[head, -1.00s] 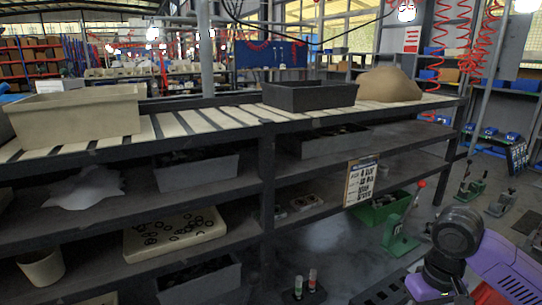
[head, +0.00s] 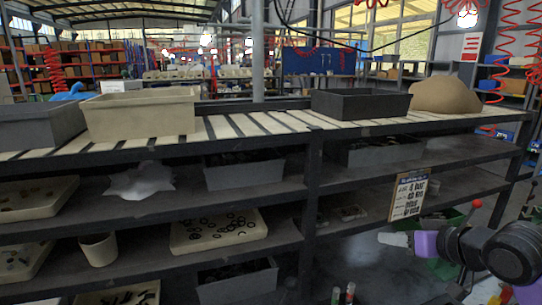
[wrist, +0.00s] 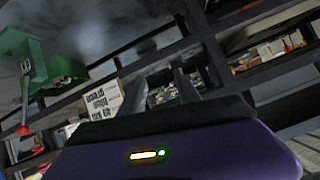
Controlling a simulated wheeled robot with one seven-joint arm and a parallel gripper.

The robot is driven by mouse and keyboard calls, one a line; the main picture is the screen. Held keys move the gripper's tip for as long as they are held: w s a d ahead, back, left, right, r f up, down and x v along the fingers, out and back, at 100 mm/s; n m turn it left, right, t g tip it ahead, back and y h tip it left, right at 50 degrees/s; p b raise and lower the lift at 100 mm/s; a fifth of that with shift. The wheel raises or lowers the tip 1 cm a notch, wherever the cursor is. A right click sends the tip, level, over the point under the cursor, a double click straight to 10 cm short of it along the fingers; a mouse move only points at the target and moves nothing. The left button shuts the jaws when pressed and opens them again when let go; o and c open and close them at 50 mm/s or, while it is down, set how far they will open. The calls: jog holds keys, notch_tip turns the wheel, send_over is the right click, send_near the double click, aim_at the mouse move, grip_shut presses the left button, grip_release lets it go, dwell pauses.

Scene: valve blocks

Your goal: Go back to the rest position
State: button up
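My gripper (wrist: 160,88) shows in the wrist view beyond its purple and black body. Its two grey fingers stand apart with nothing seen between them. In the head view my arm is at the lower right, with its purple part and pale end (head: 394,239) pointing left, in front of the shelf's right bay. The fingers are too small there to tell apart. No valve block is seen held.
A dark shelf rack (head: 312,165) spans the view, with grey bins, pale trays and a white cup (head: 98,249). A printed sign (head: 409,195) hangs at the right bay. A green machine with a red-knobbed lever (wrist: 42,70) shows in the wrist view.

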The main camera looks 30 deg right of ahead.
jog(key=w+a+r+m+t+h, duration=0.2)
jog(key=a+r+t, duration=0.25)
jog(key=r, duration=0.25)
jog(key=w+a+r+m+t+h, duration=0.1)
jog(key=w+a+r+t+h, duration=0.15)
jog(key=a+r+t, duration=0.35)
jog(key=s+a+f+n+g+y, duration=0.3)
jog(key=s+a+f+n, duration=0.1)
jog(key=s+a+f, duration=0.7)
jog(key=s+a+f+n+g+y, duration=0.4)
jog(key=s+a+f, duration=0.8)
jog(key=s, duration=0.8)
notch_tip(320, 180, down, 3)
jog(key=shift+r, duration=0.1)
jog(key=shift+s+d, duration=0.1)
